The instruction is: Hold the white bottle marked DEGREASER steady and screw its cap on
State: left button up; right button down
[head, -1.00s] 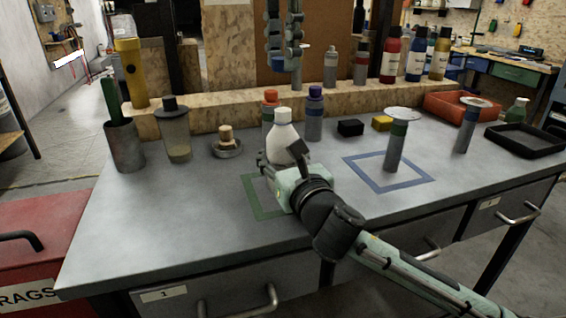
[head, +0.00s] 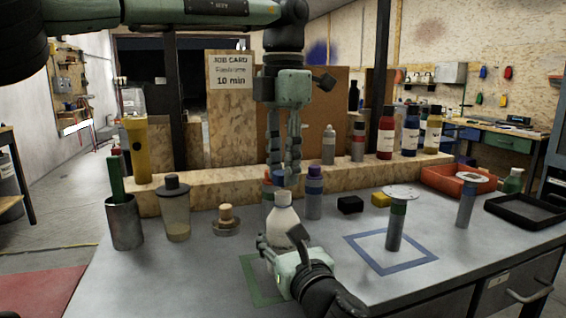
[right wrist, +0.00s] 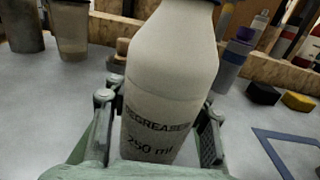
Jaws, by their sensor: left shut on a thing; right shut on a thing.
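The white DEGREASER bottle (head: 284,228) stands upright on the bench, its pale neck bare at the top. Its label shows in the right wrist view (right wrist: 155,125). My right gripper (head: 284,258) is shut around the bottle's lower body, one finger on each side. My left gripper (head: 283,180) points straight down above the bottle, its fingers shut on a small blue cap (head: 279,177) that they mostly hide. The cap is just above the neck; I cannot tell whether they touch.
An orange-capped bottle (head: 267,184) and a purple-capped bottle (head: 314,192) stand close behind. A cork-topped dish (head: 226,222) is to the left. A disc-topped cylinder (head: 396,222) stands in the blue square at right. The front left of the bench is clear.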

pick_arm(q)
jog(key=shift+f, duration=0.9)
jog(key=shift+f, duration=0.55)
